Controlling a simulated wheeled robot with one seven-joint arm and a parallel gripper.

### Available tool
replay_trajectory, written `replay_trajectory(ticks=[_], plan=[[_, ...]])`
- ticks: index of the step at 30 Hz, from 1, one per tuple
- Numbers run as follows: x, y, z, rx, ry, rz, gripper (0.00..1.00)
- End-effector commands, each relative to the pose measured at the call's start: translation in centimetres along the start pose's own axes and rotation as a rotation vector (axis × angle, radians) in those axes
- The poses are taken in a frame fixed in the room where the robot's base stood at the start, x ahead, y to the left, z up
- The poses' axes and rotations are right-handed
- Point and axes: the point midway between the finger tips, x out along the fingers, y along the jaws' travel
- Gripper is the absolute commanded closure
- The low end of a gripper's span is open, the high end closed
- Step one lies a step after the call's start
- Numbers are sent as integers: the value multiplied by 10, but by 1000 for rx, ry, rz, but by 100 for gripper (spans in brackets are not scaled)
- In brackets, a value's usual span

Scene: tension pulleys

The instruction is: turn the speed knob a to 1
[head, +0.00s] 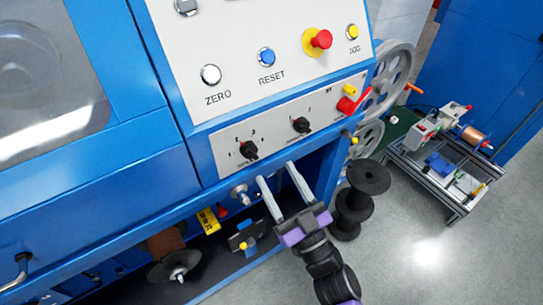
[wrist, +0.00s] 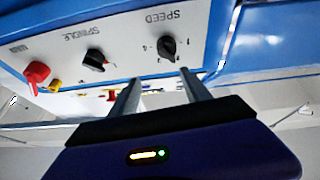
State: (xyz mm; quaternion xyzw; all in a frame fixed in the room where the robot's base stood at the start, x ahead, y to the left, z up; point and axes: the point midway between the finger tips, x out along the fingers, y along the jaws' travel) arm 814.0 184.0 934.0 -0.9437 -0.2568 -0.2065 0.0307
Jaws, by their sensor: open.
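The speed knob (head: 249,150) is a small black knob on the lower grey panel, with number marks around it. It also shows in the wrist view (wrist: 166,47), upside down, under the word SPEED. I cannot tell for sure which number it points to. My gripper (head: 277,172) is open and empty, below the panel and to the lower right of the knob in the head view. In the wrist view its two fingers (wrist: 159,76) point up toward the panel, with the knob beyond the tips, apart from them.
A second black knob (head: 301,124), marked SPINDLE in the wrist view, sits right of the speed knob. A red handle (head: 347,104) is further right. Buttons including a red mushroom button (head: 320,39) are above. Black spools (head: 368,178) stand right of my gripper.

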Motion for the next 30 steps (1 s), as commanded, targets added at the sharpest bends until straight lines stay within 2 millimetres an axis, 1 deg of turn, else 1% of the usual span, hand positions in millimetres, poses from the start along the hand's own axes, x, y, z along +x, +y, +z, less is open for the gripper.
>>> replay_trajectory(ticks=[1, 3, 5, 8, 11, 14, 22, 27, 30], plan=[[6, -5, 11, 28, -8, -30, 44], [-2, -13, 26, 75, -31, -59, 44], [-4, -18, 28, 105, -34, -78, 44], [-3, -21, 25, 146, -26, -89, 44], [2, -22, 24, 163, -26, -89, 44], [14, -23, 24, 162, -24, -90, 44], [55, -26, 25, 160, -25, -89, 44], [70, -27, 26, 160, -26, -87, 44], [73, -27, 26, 161, -27, -87, 44]])
